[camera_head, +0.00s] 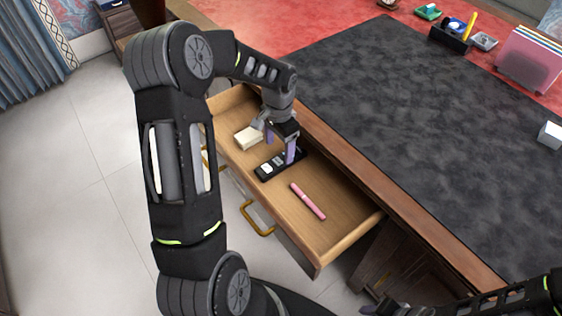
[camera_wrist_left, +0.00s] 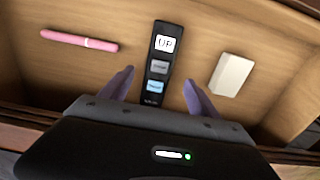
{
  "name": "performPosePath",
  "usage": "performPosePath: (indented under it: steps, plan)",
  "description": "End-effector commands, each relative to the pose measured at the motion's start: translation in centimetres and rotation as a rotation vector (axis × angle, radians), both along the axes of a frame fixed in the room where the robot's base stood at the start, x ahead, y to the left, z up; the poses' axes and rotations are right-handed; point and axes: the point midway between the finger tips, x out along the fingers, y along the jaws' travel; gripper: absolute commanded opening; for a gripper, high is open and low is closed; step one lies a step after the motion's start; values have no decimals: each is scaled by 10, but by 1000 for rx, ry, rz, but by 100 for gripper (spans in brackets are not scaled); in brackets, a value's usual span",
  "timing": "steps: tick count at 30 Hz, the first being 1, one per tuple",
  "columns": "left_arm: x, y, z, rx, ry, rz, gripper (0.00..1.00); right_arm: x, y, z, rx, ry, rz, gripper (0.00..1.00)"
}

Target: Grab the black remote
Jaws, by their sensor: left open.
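The black remote (camera_head: 272,167) lies flat in the open wooden drawer (camera_head: 345,221). In the left wrist view the remote (camera_wrist_left: 161,58) shows a column of light buttons, the top one marked "UP". My left gripper (camera_head: 280,146) reaches down into the drawer over the remote. Its two purple fingers are open, one on each side of the remote's near end, with gaps between them and it in the left wrist view (camera_wrist_left: 157,92). Part of my right arm shows at the lower right of the head view; I cannot tell the state of its gripper (camera_head: 372,306).
A pink pen (camera_head: 308,201) lies in the drawer on one side of the remote, and a pale block (camera_head: 248,138) on the other. The drawer walls surround them closely. The dark desk top (camera_head: 400,110) has a wooden edge beside the drawer; its middle is clear.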

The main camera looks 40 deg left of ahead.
Motion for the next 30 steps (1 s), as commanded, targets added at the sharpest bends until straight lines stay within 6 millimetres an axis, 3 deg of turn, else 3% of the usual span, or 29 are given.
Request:
performPosePath:
  steps: [12, 30]
  plan:
    - [-1, -2, -49, -2, 2, 1, 71, 0, 0, 4, 0, 0, 0, 36]
    - [-1, -2, -51, 0, 0, 0, 71, 0, 0, 4, 0, 0, 0, 36]
